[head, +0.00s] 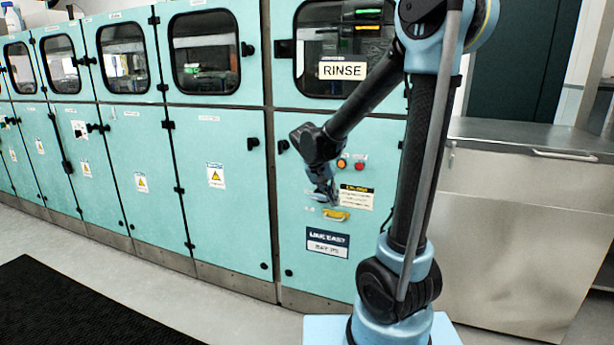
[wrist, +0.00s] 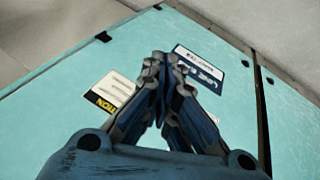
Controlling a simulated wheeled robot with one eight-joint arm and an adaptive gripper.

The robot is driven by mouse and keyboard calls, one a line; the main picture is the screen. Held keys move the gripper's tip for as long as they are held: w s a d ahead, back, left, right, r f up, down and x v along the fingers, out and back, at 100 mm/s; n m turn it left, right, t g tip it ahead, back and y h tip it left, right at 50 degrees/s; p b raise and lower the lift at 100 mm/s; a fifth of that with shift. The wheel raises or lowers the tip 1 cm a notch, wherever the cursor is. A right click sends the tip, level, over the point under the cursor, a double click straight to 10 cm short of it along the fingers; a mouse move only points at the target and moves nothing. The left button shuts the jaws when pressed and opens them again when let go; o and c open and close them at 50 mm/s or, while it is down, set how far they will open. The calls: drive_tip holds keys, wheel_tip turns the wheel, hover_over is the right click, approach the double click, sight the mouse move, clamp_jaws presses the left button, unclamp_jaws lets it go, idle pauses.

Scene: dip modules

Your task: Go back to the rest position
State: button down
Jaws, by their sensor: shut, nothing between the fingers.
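My gripper (head: 328,196) hangs at the end of my bent arm in front of the teal cabinet panel under the RINSE sign (head: 342,71). It points downward, close above a yellow handle-like part (head: 336,214) in the head view. In the wrist view my gripper (wrist: 158,62) has its fingertips together with nothing between them. Beyond the fingers the wrist view shows the teal panel (wrist: 60,75) with a dark blue label (wrist: 200,68) and a yellow-and-black label (wrist: 108,92). I cannot tell whether the fingers touch the panel.
An orange button (head: 341,163) and a red button (head: 360,163) sit just above my gripper. A row of teal cabinets (head: 130,190) runs left. A steel counter (head: 510,220) stands at right. A black mat (head: 70,305) lies on the open floor.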

drive_tip(key=s+d+n+y, duration=0.1)
drive_tip(key=s+d, duration=0.3)
drive_tip(key=s, duration=0.3)
drive_tip(key=s+d+y, duration=0.1)
drive_tip(key=s+d, duration=0.4)
drive_tip(key=s, duration=0.1)
drive_tip(key=s+d+f+n+y, duration=0.1)
drive_tip(key=s+f, duration=0.4)
drive_tip(key=s, duration=0.6)
drive_tip(key=shift+y, duration=0.8)
drive_tip(key=shift+s, duration=0.1)
